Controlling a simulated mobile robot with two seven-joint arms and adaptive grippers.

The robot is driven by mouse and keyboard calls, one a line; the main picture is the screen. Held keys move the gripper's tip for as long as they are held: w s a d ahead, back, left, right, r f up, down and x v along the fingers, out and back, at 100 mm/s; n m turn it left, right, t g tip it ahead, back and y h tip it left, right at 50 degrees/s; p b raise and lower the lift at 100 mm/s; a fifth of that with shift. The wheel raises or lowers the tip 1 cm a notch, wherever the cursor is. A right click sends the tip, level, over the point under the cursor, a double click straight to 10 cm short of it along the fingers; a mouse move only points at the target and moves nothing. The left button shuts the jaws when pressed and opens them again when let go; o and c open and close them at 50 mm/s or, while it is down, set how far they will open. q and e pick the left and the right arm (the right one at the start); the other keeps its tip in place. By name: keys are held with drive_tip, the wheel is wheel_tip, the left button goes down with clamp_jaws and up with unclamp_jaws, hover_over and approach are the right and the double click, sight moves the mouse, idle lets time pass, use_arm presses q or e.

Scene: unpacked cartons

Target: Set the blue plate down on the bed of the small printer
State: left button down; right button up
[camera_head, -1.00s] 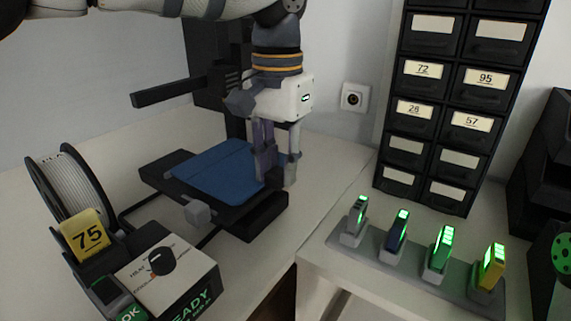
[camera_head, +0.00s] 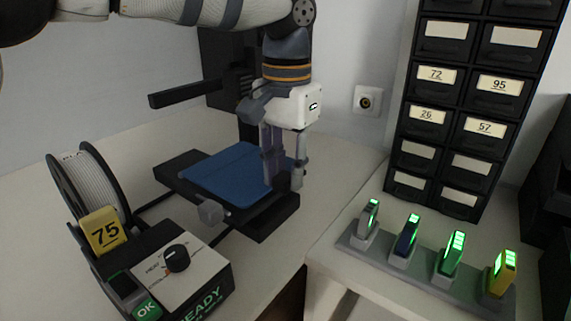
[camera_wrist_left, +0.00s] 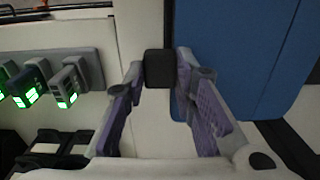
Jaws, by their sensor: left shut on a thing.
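The blue plate (camera_head: 232,172) lies flat on or just above the dark bed of the small printer (camera_head: 266,222); the head view does not settle whether it touches. My left gripper (camera_head: 283,182) points down at the plate's right edge. In the left wrist view my left gripper (camera_wrist_left: 160,75) is shut on a small black block (camera_wrist_left: 158,68) at the edge of the blue plate (camera_wrist_left: 235,55), which looks like the plate's grip tab. The plate's right corner is partly hidden behind the fingers. My right gripper is not in view.
A filament spool (camera_head: 88,185), a yellow 75 tag (camera_head: 103,231) and a control box with a knob (camera_head: 185,270) stand at front left. A rack of lit sticks (camera_head: 425,272) and a drawer cabinet (camera_head: 440,120) stand right. The printer's dark arm (camera_head: 185,93) overhangs the bed's back.

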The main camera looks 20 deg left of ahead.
use_arm(q)
drive_tip(key=shift+f, duration=0.6)
drive_tip(key=c, duration=1.2)
unclamp_jaws()
drive_tip(key=shift+c, duration=0.2)
drive_tip(key=shift+r, duration=1.55)
wheel_tip(320, 180, up, 12)
